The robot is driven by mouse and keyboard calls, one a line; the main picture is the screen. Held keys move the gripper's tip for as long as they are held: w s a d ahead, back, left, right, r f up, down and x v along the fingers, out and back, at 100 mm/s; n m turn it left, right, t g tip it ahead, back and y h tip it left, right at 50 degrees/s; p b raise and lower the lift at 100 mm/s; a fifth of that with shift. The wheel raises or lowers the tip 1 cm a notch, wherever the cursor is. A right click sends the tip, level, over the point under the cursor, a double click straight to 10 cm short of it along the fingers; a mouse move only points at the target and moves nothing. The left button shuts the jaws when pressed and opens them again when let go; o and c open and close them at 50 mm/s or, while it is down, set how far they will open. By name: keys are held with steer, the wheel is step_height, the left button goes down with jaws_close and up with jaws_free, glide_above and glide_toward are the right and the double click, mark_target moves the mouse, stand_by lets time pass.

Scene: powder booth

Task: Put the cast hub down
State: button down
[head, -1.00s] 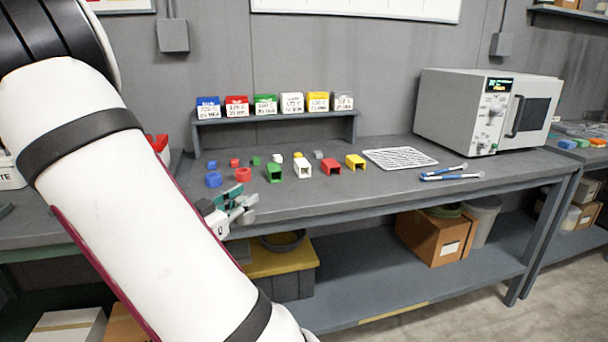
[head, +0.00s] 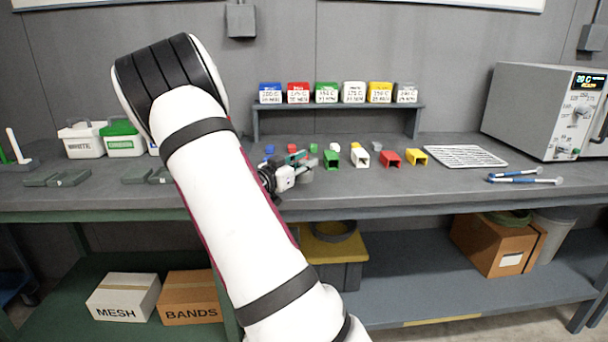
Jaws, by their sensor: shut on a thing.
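My gripper (head: 298,164) is over the front part of the workbench (head: 455,189), left of the coloured parts. It is shut on a small grey piece, the cast hub (head: 305,177), which shows only partly at the fingertips. The fingers and wrist cover much of it. I cannot tell whether the hub touches the bench top or hangs just above it.
Several small coloured blocks and channels, including a green one (head: 331,160), stand right of my gripper. A white rack (head: 465,156), blue-handled tools (head: 520,180) and an oven (head: 545,110) are farther right. Labelled bins (head: 354,92) line the shelf. Grey blocks (head: 60,178) lie left.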

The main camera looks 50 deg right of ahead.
mark_target(299, 176)
steer(key=shift+f+b, duration=0.3)
steer(key=shift+f, duration=1.2)
steer(key=shift+f, duration=0.15)
steer(key=c, duration=1.3)
jaws_free()
